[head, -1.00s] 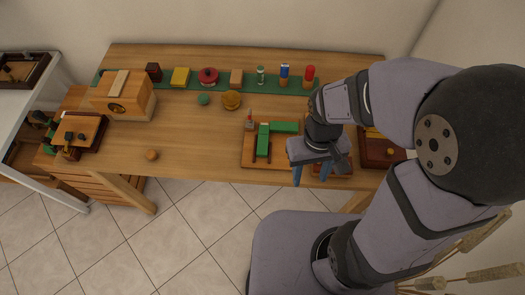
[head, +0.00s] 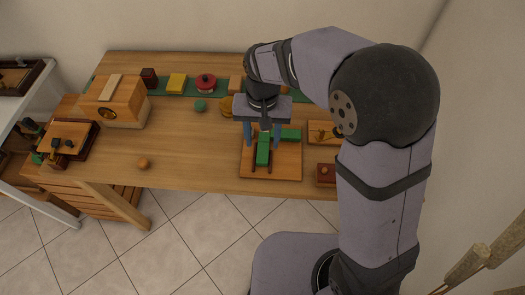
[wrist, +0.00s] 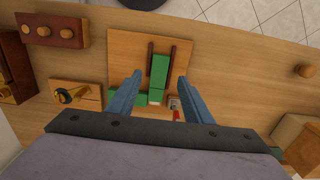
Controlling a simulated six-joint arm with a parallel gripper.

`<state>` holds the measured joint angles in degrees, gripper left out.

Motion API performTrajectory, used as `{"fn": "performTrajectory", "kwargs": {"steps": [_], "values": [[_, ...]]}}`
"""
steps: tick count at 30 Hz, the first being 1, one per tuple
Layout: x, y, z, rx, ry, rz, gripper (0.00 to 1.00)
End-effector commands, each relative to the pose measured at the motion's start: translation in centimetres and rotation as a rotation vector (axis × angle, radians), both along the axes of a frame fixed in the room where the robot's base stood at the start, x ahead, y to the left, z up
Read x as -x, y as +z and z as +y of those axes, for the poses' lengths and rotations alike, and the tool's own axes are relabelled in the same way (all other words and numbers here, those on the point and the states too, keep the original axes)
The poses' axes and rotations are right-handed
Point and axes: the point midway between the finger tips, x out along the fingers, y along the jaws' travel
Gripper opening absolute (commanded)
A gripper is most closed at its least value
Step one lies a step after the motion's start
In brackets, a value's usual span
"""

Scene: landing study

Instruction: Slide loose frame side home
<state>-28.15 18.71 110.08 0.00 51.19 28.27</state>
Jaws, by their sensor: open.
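A wooden board (head: 287,168) lies near the table's front edge. On it, a green bar (head: 263,152) lies between two dark rails, pointing toward the front; it also shows in the wrist view (wrist: 159,72). A second green bar (head: 291,134) lies crosswise at its far end; in the wrist view this bar (wrist: 126,98) is partly behind a finger. I cannot tell whether the two bars touch. My gripper (head: 263,143) is open and empty, pointing down over the first bar. In the wrist view the fingertips (wrist: 160,77) stand one on each side of it, apart from it.
A red-tipped piece (wrist: 175,108) stands at the board's edge. To the right are a small board with a brass part (head: 322,131) and a red-brown block with knobs (head: 326,174).

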Motion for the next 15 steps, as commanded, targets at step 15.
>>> {"fn": "performTrajectory", "kwargs": {"steps": [15], "values": [[0.1, -5.7, -0.1, 0.002, 0.002, 0.003, 0.46]]}}
